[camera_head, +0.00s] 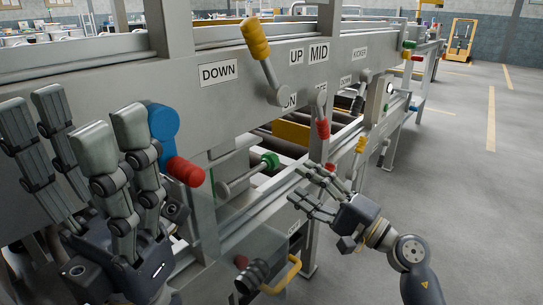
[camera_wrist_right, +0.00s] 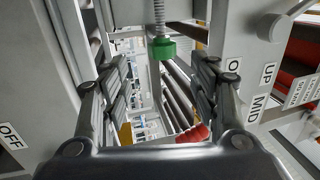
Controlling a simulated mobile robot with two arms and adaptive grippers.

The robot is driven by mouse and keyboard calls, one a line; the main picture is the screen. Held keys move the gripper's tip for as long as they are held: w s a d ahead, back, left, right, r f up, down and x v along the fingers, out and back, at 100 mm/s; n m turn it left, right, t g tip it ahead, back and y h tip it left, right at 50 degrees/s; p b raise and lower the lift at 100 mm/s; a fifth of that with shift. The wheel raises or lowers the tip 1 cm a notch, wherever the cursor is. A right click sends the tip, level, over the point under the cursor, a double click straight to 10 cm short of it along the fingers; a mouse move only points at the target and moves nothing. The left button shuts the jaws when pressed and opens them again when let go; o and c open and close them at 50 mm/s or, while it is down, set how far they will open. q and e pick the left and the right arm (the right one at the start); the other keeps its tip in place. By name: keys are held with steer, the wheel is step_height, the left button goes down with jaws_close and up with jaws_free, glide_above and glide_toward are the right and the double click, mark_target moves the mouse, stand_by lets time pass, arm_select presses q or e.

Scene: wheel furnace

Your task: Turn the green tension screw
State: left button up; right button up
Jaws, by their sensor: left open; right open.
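The green tension screw (camera_head: 269,160) is a green knob on a grey threaded rod, on the side of the grey machine. In the right wrist view its green head (camera_wrist_right: 163,48) shows between and above the fingertips, with the rod running up from it. My right gripper (camera_head: 310,183) is open and empty, to the right of and a little below the knob in the head view, its fingers pointing toward the machine. No contact with the knob shows. My left gripper (camera_head: 72,118) is open and empty at the left, in front of the machine, its fingers pointing up.
A blue knob (camera_head: 163,122) and a red cylinder (camera_head: 185,171) sit beside my left fingers. A yellow-handled lever (camera_head: 256,40) and a red-handled lever (camera_head: 323,128) stick out of the machine. A yellow handle (camera_head: 284,275) is low in front. Floor at right is clear.

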mark_target(278, 166)
steer(key=b+x, duration=0.1)
steer(key=x, duration=0.9)
steer(key=shift+s+r+b, duration=0.2)
steer(key=shift+b, duration=0.2)
steer(key=c, duration=1.1)
